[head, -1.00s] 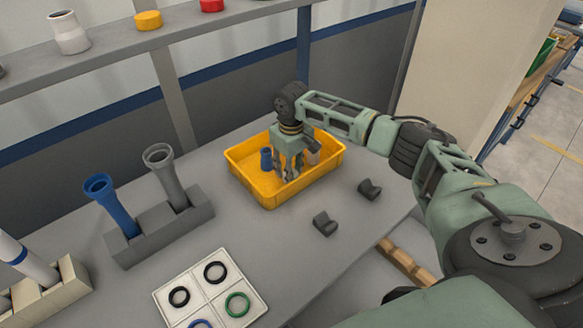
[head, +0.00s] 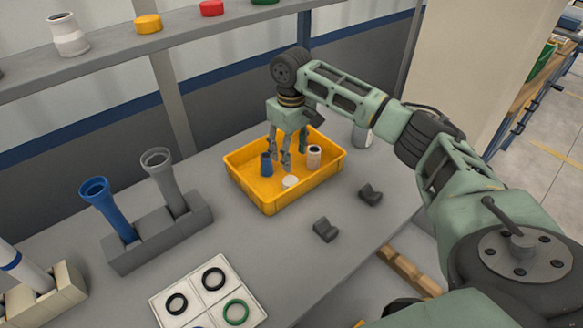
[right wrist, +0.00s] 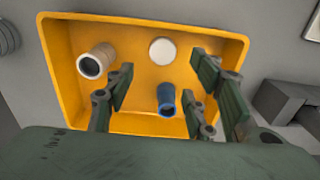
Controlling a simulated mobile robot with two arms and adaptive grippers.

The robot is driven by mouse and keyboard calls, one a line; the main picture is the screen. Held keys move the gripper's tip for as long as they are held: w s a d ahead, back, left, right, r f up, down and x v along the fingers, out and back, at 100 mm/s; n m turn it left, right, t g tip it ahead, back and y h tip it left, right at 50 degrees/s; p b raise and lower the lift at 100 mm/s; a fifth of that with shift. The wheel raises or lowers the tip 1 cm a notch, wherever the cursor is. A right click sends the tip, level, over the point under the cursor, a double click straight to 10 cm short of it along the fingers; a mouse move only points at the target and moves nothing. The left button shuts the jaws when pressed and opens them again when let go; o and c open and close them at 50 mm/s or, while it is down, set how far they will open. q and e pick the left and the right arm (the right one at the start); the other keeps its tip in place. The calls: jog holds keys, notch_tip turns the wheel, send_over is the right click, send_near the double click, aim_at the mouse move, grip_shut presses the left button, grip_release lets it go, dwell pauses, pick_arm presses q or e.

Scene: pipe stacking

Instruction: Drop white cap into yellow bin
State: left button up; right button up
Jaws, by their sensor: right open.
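The white cap (head: 290,181) lies on the floor of the yellow bin (head: 268,207), near its front side in the head view. It also shows as a white disc in the right wrist view (right wrist: 163,51), apart from the fingers. My right gripper (head: 286,164) is open and empty above the bin, its fingers pointing down. The right wrist view shows its fingers (right wrist: 158,88) spread apart. My left gripper is not in view.
Two dark grey cradles (head: 326,230) (head: 370,195) stand right of the bin. A grey rack (head: 160,240) holds a blue and a grey pipe at left. A white tray with rings (head: 210,293) lies in front. A shelf (head: 110,55) runs behind.

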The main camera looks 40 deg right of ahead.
jog(key=shift+r, duration=2.1)
jog(key=shift+a+f, duration=0.1)
jog(key=shift+f, duration=0.05)
